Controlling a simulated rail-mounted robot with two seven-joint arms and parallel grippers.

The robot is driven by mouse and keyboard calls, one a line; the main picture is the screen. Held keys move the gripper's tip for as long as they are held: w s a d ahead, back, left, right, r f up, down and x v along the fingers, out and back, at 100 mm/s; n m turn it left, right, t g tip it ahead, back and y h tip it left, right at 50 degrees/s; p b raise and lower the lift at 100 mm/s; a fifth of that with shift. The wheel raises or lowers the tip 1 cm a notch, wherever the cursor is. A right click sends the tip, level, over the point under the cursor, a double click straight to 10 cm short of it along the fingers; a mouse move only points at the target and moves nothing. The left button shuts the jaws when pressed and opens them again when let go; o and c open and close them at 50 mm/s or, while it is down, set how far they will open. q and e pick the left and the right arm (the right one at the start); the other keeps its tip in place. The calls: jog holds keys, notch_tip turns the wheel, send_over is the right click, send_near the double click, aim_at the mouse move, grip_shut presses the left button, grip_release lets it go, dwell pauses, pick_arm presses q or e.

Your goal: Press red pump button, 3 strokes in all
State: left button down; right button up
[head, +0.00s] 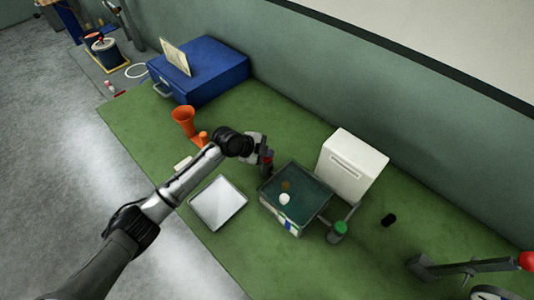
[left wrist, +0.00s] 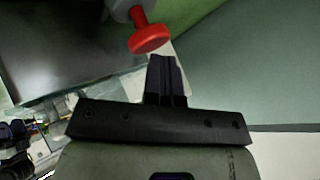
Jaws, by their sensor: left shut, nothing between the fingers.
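The red pump button (left wrist: 150,38) is a round red disc on a short red stem from a grey body, just past my fingertips in the left wrist view. In the head view the red button (head: 268,155) is a small red spot beside the left edge of the dark-green-topped box. My left gripper (head: 262,148) is at the button, partly covering it. In the left wrist view my left gripper (left wrist: 163,60) is shut and empty, its tips close to the button's rim. I cannot tell whether they touch. My right gripper is not in view.
The box (head: 307,195) holds small round items on top. A white box (head: 352,165) stands behind it, a green-capped jar (head: 338,230) to its right, a pale tray (head: 218,203) to its left. An orange funnel (head: 183,120) and blue case (head: 205,70) are farther left.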

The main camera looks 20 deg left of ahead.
pick_arm(q)
jog(key=shift+r, duration=0.25)
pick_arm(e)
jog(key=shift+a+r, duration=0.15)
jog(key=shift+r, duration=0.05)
pick_arm(q)
jog(key=shift+r, duration=0.15)
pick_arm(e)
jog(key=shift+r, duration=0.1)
pick_arm(q)
notch_tip(320, 180, up, 6)
jog(key=p, duration=0.4)
jog(key=shift+p, duration=0.4)
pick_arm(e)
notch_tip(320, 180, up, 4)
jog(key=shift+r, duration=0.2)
pick_arm(q)
jog(key=shift+f, duration=0.2)
dwell(0.3)
dwell(0.9)
jog(key=shift+s, duration=0.1)
